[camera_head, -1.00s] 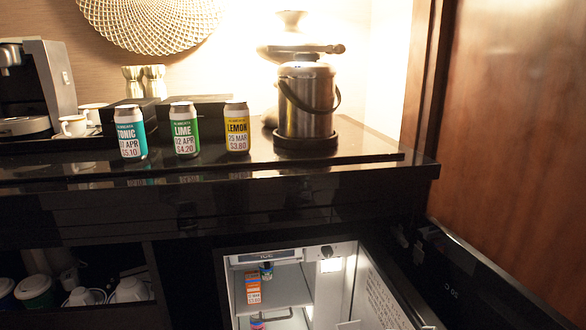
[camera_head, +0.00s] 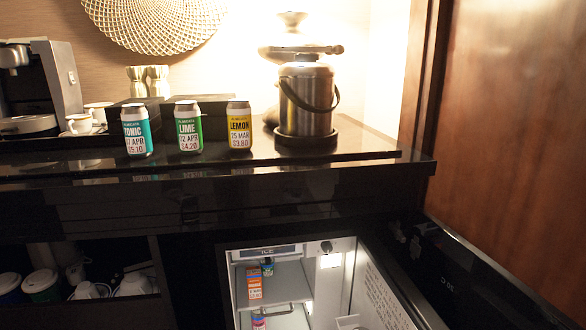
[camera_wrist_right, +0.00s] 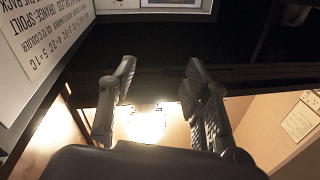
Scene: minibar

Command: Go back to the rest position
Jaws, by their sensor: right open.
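My right gripper (camera_wrist_right: 158,95) shows in the right wrist view with its two fingers spread wide apart and nothing between them. Neither gripper shows in the head view. The fridge (camera_head: 240,290) stands with its door open below the counter. Three cans stand upright in a row on the counter: a teal tonic can (camera_head: 137,131), a green lime can (camera_head: 189,127) and a yellow lemon can (camera_head: 239,126). An orange and white carton (camera_head: 254,283) stands inside the fridge.
The dark counter (camera_head: 330,170) holds a metal ice bucket (camera_head: 306,104) and a coffee machine (camera_head: 60,80). The open fridge door (camera_head: 470,270) reaches out at the right. Cups sit in a shelf niche (camera_head: 150,270) at lower left. A printed sign (camera_wrist_right: 50,35) is near the right gripper.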

